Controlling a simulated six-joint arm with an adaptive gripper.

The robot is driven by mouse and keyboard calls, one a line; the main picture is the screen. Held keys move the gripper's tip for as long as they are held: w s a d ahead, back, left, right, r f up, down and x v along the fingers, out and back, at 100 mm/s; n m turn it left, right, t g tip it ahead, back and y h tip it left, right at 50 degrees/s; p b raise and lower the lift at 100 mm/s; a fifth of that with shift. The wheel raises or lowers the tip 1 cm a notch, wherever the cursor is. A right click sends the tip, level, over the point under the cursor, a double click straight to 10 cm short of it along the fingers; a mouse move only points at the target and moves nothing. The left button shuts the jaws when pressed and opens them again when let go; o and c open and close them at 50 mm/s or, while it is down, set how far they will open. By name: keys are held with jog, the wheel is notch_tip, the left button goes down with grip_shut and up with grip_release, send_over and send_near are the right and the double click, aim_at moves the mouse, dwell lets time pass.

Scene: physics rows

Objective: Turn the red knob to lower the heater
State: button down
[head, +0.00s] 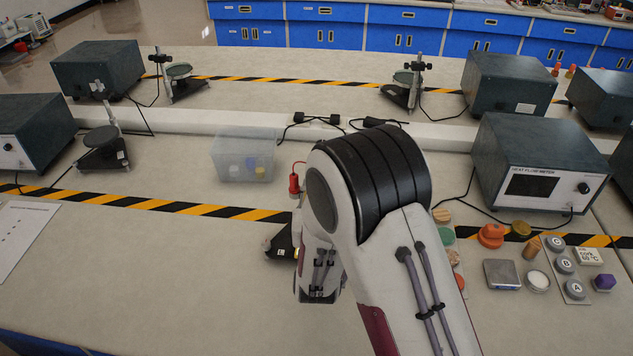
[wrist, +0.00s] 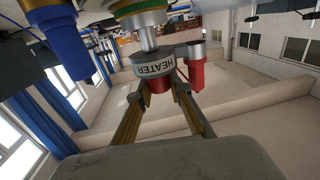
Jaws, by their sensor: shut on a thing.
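In the wrist view, the red knob (wrist: 158,86) sits against a grey collar lettered HEATER (wrist: 152,68), with a bright metal shaft beyond it. My gripper (wrist: 156,95) has its two fingers on either side of the red knob and is shut on it. The fingers cover part of the knob. In the head view, my own arm hides the gripper, the knob and most of the apparatus there. A dark base corner (head: 278,246) shows just left of the arm.
A red cylinder with a metal top (wrist: 196,70) is close beside the fingers, and a blue cylinder (wrist: 65,45) is at left. In the head view, a clear box (head: 245,155) stands left of the arm. A heat flow meter (head: 545,160) and small samples stand right. The front-left bench is mostly clear.

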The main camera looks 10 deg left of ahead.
jog(key=shift+r+m+h, duration=0.1)
jog(key=shift+m+h, duration=0.4)
jog(key=shift+h, duration=0.1)
jog(key=c, duration=1.8)
grip_release()
jog(key=shift+s, duration=0.1)
jog(key=shift+s, duration=0.7)
jog(key=shift+s+d, duration=0.2)
jog(key=shift+s, duration=3)
jog(key=shift+w, duration=0.1)
